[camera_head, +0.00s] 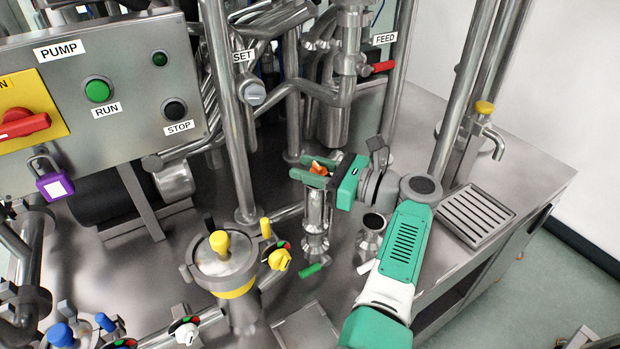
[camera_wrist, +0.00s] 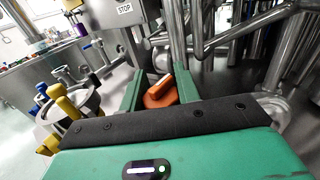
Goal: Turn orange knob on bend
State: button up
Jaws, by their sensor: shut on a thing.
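The orange knob (camera_head: 318,167) sits on top of a vertical steel pipe bend (camera_head: 317,212) in the middle of the head view. My gripper (camera_head: 316,178) reaches it from the right, with its green fingers on either side of the knob. In the wrist view the orange knob (camera_wrist: 160,92) lies between the two green fingers (camera_wrist: 156,90), with its raised ridge pointing up and right. My gripper is shut on the knob. The fingers hide part of the knob and the pipe top in the head view.
A yellow-knobbed vessel (camera_head: 222,268) stands left of the bend, with a yellow valve knob (camera_head: 279,259) beside it. A green-handled valve (camera_head: 311,270) is below. Steel pipes (camera_head: 228,120) rise behind.

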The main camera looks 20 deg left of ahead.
aim_at(327, 175)
jog(key=shift+f, duration=0.1)
dwell(0.3)
jog(key=o, duration=1)
jog(key=d, duration=0.6)
jog(key=shift+d, duration=0.9)
jog(key=shift+c, duration=0.2)
